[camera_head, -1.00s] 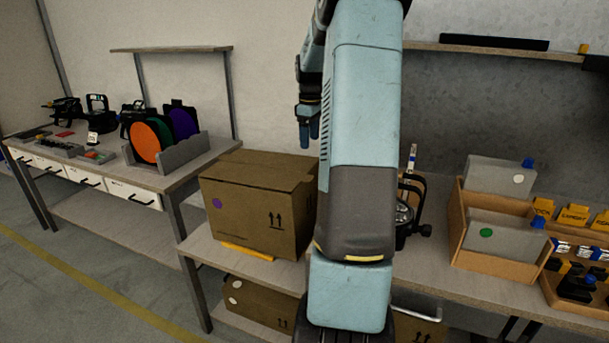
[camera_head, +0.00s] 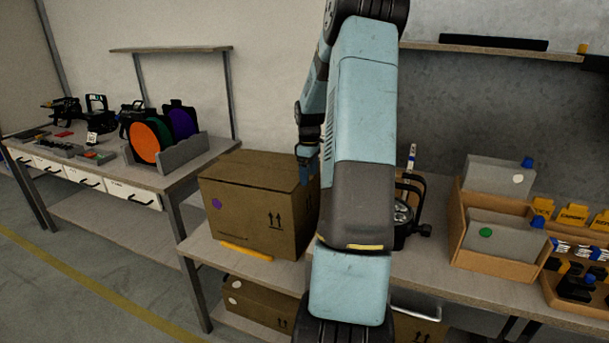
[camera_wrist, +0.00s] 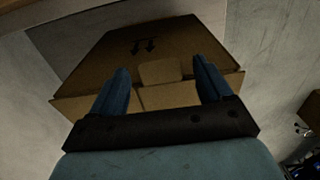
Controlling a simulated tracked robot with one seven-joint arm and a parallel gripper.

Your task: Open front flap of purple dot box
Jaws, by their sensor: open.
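The purple dot box (camera_head: 236,219) is a brown cardboard box on the wooden bench, with a purple dot and two arrows on its side. Its top (camera_head: 262,166) looks closed in the head view, with a seam across it. My gripper (camera_head: 308,176) is at the right end of the box top, partly beside my arm. In the wrist view my gripper (camera_wrist: 163,80) is open, its blue fingers apart over the box (camera_wrist: 105,58). A lighter cardboard tab (camera_wrist: 160,71) shows between the fingers. Whether the fingers touch the box, I cannot tell.
A yellow strip (camera_head: 246,251) lies under the box's front edge. A black lamp (camera_head: 410,212) stands close on the right, partly behind my arm. Further right is a wooden bin (camera_head: 492,264). A rack of coloured discs (camera_head: 197,148) stands on the left table. Another box (camera_head: 258,306) is below.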

